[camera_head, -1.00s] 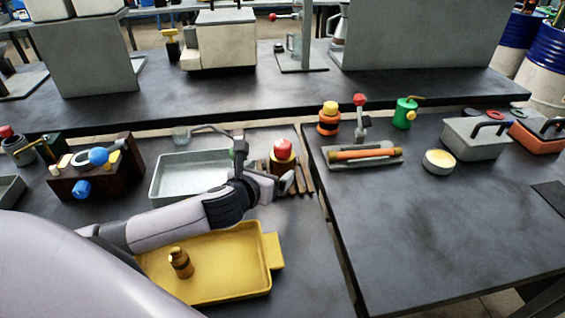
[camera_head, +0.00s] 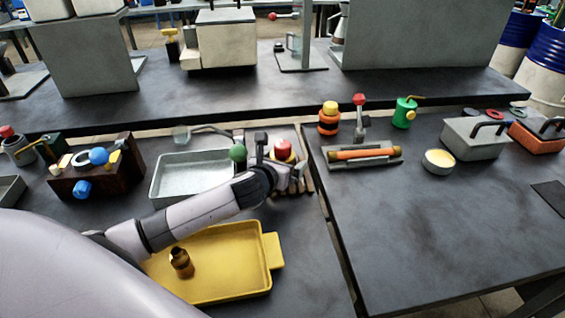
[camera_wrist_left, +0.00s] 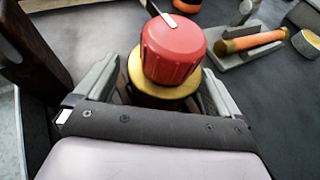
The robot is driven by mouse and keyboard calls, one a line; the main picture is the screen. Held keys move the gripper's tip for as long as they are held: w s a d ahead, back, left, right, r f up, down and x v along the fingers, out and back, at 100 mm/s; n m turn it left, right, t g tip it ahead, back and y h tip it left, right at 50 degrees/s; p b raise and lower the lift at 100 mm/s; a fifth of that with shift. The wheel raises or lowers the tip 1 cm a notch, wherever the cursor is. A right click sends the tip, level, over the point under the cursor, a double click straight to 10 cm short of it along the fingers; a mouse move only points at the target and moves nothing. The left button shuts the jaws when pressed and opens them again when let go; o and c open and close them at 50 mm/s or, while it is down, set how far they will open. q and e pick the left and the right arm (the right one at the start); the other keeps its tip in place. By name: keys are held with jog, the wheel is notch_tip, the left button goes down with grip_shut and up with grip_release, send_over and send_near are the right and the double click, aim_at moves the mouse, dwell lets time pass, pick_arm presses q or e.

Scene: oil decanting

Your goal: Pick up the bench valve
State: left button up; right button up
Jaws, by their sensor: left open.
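The bench valve, with a ribbed red knob (camera_head: 283,147) on a brass-coloured body, stands on a slatted wooden rack at the back of the left bench. In the left wrist view its red knob (camera_wrist_left: 172,48) and brass collar fill the space between the fingers. My left gripper (camera_head: 280,168) is open at the valve, one finger on each side, with gaps visible beside the body. The open fingers also show in the left wrist view (camera_wrist_left: 163,88). The valve's lower part is hidden by my gripper. My right gripper is not in view.
A grey metal tray (camera_head: 156,180) and a green ball-ended lever (camera_head: 237,153) are left of the valve. A yellow tray (camera_head: 215,292) holding a brass fitting (camera_head: 180,263) lies in front. The right bench (camera_head: 420,230) is mostly clear in front.

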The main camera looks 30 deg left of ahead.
pick_arm(q)
jog(key=c, duration=1.4)
jog(key=shift+r, duration=0.1)
jog(key=shift+r, duration=0.1)
